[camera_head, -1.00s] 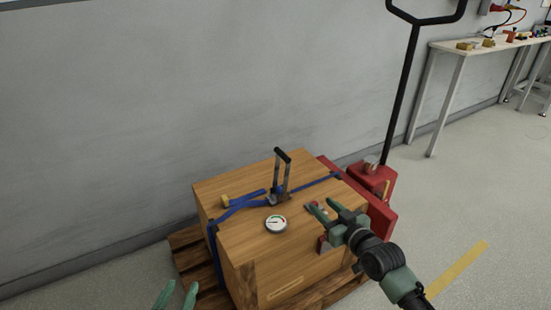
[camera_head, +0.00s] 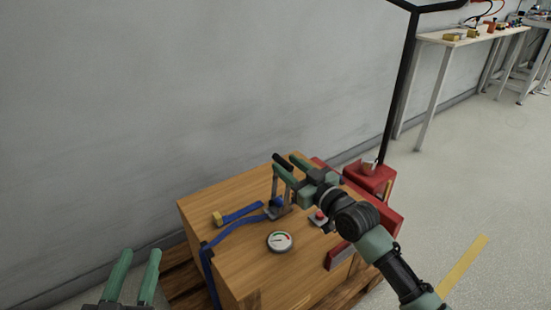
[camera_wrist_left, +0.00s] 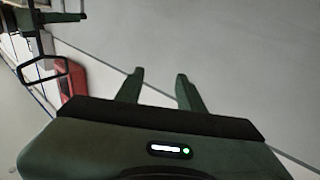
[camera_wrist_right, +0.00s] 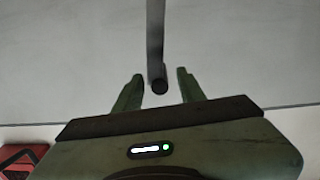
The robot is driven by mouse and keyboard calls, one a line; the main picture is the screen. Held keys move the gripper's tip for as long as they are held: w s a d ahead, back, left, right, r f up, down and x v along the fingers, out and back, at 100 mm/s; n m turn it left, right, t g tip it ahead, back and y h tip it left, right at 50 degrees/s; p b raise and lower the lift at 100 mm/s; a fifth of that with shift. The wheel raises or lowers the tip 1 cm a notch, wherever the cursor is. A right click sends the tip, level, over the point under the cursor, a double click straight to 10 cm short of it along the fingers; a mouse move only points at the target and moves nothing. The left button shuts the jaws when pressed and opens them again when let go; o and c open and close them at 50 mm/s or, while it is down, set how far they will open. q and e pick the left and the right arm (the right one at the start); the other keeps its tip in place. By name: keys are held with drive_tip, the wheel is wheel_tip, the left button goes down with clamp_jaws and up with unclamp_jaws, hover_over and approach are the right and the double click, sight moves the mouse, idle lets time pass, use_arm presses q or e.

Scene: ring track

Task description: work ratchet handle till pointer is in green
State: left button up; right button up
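The ratchet (camera_head: 275,203) sits on top of the wooden crate (camera_head: 225,265). Its upright handle has a black grip (camera_head: 283,161). My right gripper (camera_head: 284,167) is at the top of the handle, its fingers covering part of it. In the right wrist view the grip (camera_wrist_right: 158,86) lies between the two open fingers, with gaps on both sides. The round gauge (camera_head: 280,241) lies in front of the ratchet, with green and red sectors; its pointer is too small to read surely. My left gripper (camera_head: 135,262) is open and empty, left of the crate.
A blue strap (camera_head: 225,236) runs over the crate, which stands on a wooden pallet (camera_head: 185,285). A small red button (camera_head: 319,215) sits under my right arm. A wall is behind.

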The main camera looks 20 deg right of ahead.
sight(276, 158)
drive_tip(key=b+x, duration=0.1)
drive_tip(key=x, duration=0.3)
drive_tip(key=shift+w+f, duration=0.1)
drive_tip(key=shift+w, duration=0.1)
use_arm(q)
wheel_tip(276, 158, up, 6)
drive_tip(key=s+t+h, duration=0.1)
drive_tip(key=t, duration=0.2)
drive_tip(key=shift+s+d+t, duration=0.2)
drive_tip(key=shift+d+t, duration=0.05)
drive_tip(key=shift+t, duration=0.15)
use_arm(e)
drive_tip(key=shift+w+a, duration=0.15)
drive_tip(key=shift+w, duration=0.2)
use_arm(q)
drive_tip(key=shift+r, duration=0.1)
use_arm(e)
clamp_jaws()
